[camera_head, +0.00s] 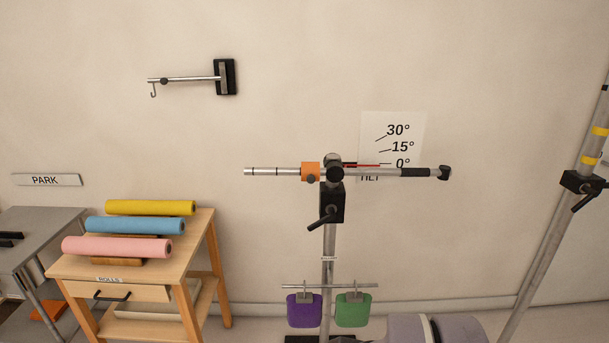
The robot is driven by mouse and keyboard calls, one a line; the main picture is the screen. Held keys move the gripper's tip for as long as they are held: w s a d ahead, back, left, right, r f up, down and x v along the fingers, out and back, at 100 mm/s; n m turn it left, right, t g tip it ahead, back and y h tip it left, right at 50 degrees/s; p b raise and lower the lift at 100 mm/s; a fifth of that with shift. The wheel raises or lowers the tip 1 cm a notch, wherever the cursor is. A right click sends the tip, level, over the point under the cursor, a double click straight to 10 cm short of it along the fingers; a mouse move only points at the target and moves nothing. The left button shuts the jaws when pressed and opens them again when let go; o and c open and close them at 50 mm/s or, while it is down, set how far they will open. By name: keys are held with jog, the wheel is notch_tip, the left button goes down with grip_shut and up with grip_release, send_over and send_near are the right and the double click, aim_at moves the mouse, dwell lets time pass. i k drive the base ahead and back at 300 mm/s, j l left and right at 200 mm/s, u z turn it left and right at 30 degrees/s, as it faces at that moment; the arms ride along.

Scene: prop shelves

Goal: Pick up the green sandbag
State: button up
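The green sandbag (352,310) hangs upright from a hook on a short horizontal bar (328,286) low on a metal stand (328,255). It is right of the stand's post, and a purple sandbag (304,310) hangs left of the post on the same bar. The two bags are apart. My gripper is not in view. Grey rounded parts at the bottom edge, right of the green sandbag, look like my own arm.
The stand's upper boom (275,171) carries an orange collar (310,171). A slanted pole (545,255) stands at right. A wooden cart (205,230) with yellow, blue and pink rolls and a grey table (40,222) are at left. A hooked wall arm (190,79) is above.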

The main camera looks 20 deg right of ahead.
aim_at(352, 308)
jog(key=i+l+z, duration=0.3)
jog(key=i, duration=0.2)
jog(key=i+l+z, duration=0.15)
jog(key=i+z, duration=0.15)
jog(key=i, duration=0.2)
